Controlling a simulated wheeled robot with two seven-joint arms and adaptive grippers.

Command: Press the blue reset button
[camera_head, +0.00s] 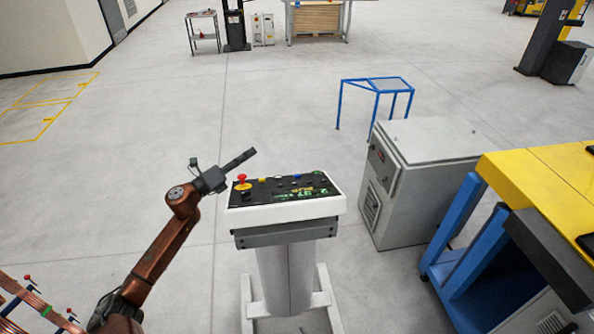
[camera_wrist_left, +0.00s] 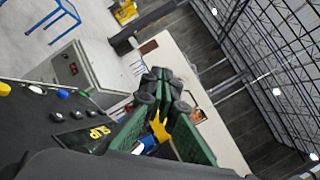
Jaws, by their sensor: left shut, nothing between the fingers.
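The blue button (camera_head: 297,177) is a small knob on the black top of the control panel (camera_head: 284,213), right of the middle of its far row. It also shows in the left wrist view (camera_wrist_left: 63,94), at the left. My left gripper (camera_head: 250,154) is shut and empty, its tip beyond the panel's far left corner, above and apart from the panel. Its dark green fingers (camera_wrist_left: 160,82) meet in the left wrist view, well right of the blue button. My right gripper is in neither view.
A red mushroom button (camera_head: 242,179) stands at the panel's far left corner, close to my left gripper. A yellow button sits beside it. A grey cabinet (camera_head: 440,143) and a yellow-topped blue bench (camera_head: 547,178) stand to the right.

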